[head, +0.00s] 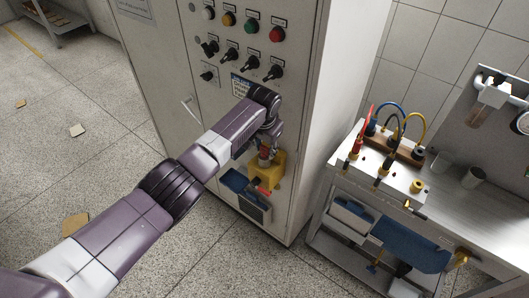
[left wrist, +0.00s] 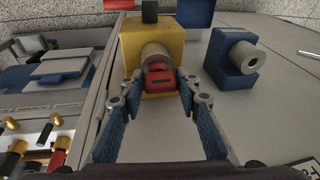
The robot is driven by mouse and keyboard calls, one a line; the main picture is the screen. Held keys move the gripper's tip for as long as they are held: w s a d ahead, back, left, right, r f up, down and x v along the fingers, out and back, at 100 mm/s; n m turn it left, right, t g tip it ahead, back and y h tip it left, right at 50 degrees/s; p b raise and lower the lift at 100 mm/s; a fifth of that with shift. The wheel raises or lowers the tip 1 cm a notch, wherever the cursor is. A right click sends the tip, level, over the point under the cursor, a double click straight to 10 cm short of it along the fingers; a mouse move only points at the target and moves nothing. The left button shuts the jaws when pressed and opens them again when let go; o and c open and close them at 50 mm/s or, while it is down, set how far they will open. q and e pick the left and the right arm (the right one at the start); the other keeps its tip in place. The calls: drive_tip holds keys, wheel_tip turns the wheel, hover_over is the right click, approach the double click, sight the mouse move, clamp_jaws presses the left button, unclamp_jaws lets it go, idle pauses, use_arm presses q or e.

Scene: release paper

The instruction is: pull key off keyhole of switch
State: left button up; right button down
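The switch's yellow block (head: 268,177) is fixed to the front of the grey cabinet (head: 311,101). The left wrist view shows the yellow block (left wrist: 131,49) with a round grey keyhole collar (left wrist: 156,54) on it. In the head view my left gripper (head: 268,147) partly hides the block. My right gripper is out of view.
A blue block with a grey cylinder (left wrist: 237,58) is beside the yellow one. Knobs and coloured buttons (head: 252,23) are higher on the cabinet. A metal workbench (head: 449,203) with cables and plugs stands to the right. The floor at left is mostly clear.

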use_arm(q)
drive_tip(key=c, duration=0.4)
drive_tip(key=shift+c, duration=0.2)
drive_tip(key=shift+r, duration=0.2)
drive_tip(key=shift+r+p, duration=2.5)
drive_tip(key=shift+p, duration=0.15)
